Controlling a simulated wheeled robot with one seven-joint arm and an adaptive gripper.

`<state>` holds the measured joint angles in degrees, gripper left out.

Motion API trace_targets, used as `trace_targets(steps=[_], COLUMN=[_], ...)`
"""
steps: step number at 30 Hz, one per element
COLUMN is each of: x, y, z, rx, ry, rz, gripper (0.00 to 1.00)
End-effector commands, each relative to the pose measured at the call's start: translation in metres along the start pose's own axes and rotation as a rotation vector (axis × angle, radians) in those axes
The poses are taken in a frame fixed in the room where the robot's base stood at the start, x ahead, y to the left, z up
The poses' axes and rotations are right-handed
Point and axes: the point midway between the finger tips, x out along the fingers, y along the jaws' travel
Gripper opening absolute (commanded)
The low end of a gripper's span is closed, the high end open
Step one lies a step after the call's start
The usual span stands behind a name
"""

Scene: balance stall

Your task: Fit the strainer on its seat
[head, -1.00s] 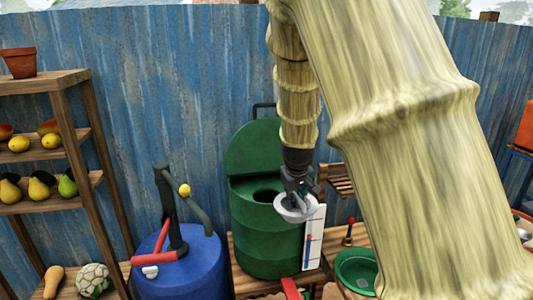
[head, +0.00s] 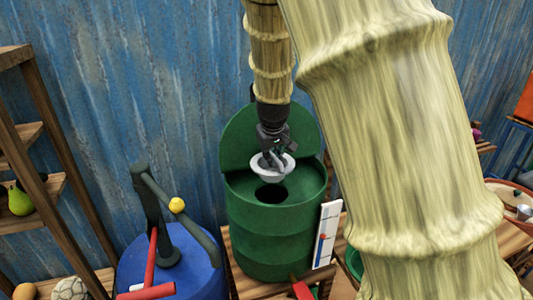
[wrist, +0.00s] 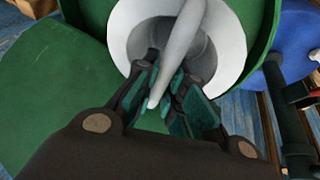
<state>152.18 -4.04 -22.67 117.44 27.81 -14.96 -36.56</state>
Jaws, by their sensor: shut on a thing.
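The strainer (head: 272,172) is a pale grey-white bowl with a wide rim and a bar across its top. My gripper (head: 273,150) is shut on that bar, and in the wrist view my gripper (wrist: 172,95) shows its teal finger pads around the strainer's (wrist: 238,50) bar. The strainer hangs level above the dark round hole (head: 271,193) in the top of the green barrel (head: 270,240), just behind the hole's middle in the head view. A gap seems to show between them. In the wrist view the strainer hides the hole.
The barrel's raised green lid (head: 238,135) stands behind the strainer. A white gauge board (head: 327,235) is at the green barrel's right.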

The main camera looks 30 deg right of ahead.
Motion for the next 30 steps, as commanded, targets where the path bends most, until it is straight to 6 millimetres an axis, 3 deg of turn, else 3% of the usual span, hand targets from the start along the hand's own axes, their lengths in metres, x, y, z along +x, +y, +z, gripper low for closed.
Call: trace_targets(steps=[30], x=[0.072], y=[-0.019], z=[0.023], rx=[-0.004], ry=[-0.003], rz=[-0.002], gripper=[0.0])
